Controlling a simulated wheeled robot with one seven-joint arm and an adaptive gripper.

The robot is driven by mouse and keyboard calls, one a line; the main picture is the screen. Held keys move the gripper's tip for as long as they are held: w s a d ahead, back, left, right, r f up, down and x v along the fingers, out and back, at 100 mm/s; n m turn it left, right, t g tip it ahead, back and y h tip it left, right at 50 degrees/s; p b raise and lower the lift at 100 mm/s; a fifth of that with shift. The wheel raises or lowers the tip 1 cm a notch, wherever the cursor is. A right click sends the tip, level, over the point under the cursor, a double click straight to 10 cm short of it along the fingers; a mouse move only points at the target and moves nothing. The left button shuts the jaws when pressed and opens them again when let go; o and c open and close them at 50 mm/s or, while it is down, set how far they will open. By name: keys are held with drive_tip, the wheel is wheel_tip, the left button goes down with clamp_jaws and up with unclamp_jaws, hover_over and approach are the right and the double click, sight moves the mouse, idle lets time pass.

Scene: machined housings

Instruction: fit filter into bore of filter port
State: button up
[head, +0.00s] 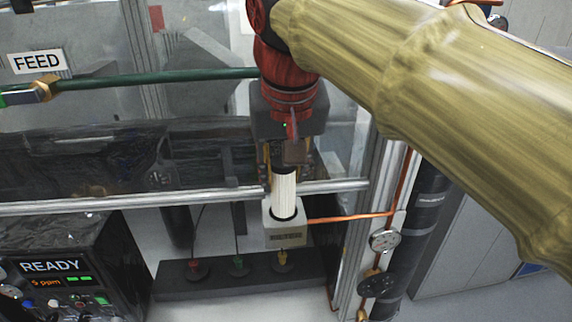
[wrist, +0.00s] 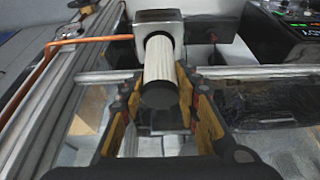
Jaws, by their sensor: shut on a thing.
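The filter (head: 284,190) is a white pleated cylinder, with a dark cap on its near end in the wrist view. My gripper (head: 285,163) is shut on the filter near that capped end; its yellow fingers flank the filter (wrist: 159,65) in the wrist view. The filter port (head: 287,235) is a pale grey block with a dark round bore. The filter's far end is at the bore mouth and lines up with it. The port also shows in the wrist view (wrist: 122,27). How deep the far end sits inside is hidden.
A copper pipe (head: 345,218) joins the port's side. A metal rail (head: 120,204) runs across close by my gripper. A dark base with several coloured fittings (head: 215,275) lies below. A black READY box (head: 75,270) stands at the left.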

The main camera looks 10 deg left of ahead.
sight(283, 188)
drive_tip(key=shift+f+b, duration=1.3)
drive_tip(key=shift+f, duration=0.45)
drive_tip(key=o, duration=1.3)
drive_tip(key=shift+o, duration=0.2)
drive_tip(key=v, duration=1.2)
drive_tip(key=shift+s, duration=0.1)
